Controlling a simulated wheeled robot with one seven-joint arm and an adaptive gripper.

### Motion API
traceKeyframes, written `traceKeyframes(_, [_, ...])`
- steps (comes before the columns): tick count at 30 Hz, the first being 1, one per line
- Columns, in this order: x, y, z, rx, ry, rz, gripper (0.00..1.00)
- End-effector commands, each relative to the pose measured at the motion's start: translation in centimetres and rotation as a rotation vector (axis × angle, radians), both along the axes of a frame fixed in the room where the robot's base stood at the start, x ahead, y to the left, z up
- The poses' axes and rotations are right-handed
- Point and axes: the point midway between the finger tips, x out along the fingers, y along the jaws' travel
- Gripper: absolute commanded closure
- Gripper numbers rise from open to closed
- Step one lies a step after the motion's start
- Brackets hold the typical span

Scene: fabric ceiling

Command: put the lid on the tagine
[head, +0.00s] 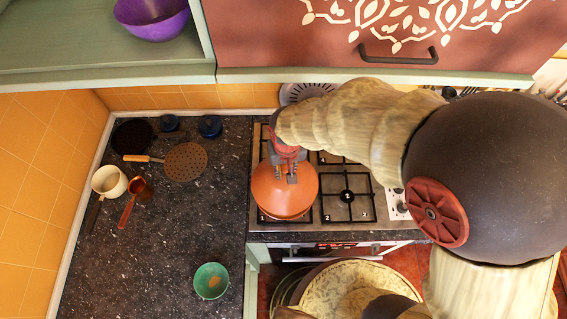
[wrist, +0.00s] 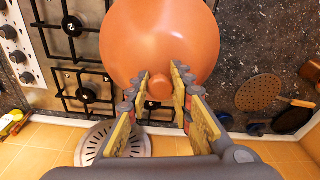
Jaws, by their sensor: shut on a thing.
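The orange domed tagine lid (head: 284,199) is over the left front part of the stove in the head view. It fills the upper middle of the wrist view (wrist: 158,38). My gripper (head: 286,177) is above the lid, with its fingertips at the lid's round knob. In the wrist view my gripper (wrist: 160,82) is shut on the knob (wrist: 159,87), with a finger on each side. No tagine base shows apart from the lid; whatever is beneath is hidden, and I cannot tell whether the lid rests on anything.
The stove (head: 347,207) has bare black grates right of the lid. A cabinet (head: 375,30) hangs above the back.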

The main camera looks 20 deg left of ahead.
Motion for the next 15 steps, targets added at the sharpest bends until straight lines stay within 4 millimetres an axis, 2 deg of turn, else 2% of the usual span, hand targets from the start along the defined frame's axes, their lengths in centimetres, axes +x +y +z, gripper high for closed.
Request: traceKeyframes(15, [0.0,0.0,-4.3,0.000,-0.001,0.000,1.00])
